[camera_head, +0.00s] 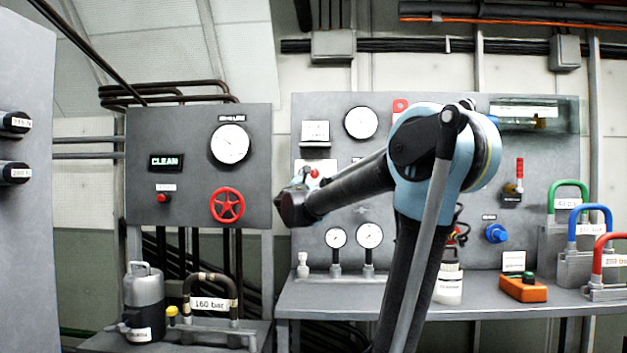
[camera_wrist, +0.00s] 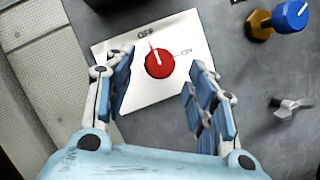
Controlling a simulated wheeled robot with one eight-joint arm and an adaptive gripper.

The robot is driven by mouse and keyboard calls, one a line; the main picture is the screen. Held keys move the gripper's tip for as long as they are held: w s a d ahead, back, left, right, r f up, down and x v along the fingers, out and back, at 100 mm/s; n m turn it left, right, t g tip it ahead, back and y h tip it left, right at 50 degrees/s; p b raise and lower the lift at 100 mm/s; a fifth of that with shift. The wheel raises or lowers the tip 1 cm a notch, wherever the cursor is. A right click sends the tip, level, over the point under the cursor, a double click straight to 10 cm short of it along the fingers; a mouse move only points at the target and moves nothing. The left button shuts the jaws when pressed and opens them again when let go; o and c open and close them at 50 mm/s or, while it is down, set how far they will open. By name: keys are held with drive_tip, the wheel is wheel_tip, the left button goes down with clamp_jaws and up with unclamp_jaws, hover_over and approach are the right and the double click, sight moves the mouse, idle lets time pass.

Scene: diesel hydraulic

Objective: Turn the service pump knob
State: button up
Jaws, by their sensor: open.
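The red round knob (camera_wrist: 159,64) sits on a white plate (camera_wrist: 122,100) marked OFF and ON in the wrist view. Its white pointer points up toward OFF. My gripper (camera_wrist: 162,72) is open, with one blue finger left of the knob and the other to its right. Both fingers appear apart from the knob, with nothing held. How far the fingertips are from the panel is hard to tell. In the head view, a red knob (camera_head: 315,173) shows small just beside my gripper (camera_head: 303,180); my wrist and arm hide part of that area.
In the wrist view, a blue knob on a brass fitting (camera_wrist: 290,15) and a grey wing handle (camera_wrist: 290,107) stand out right of the plate. In the head view, a red handwheel (camera_head: 227,205) is on the left panel, and gauges (camera_head: 369,235) stand below my forearm.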

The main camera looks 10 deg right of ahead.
drive_tip(key=v, duration=0.7)
drive_tip(key=shift+s+f, duration=0.1)
drive_tip(key=shift+s, duration=0.1)
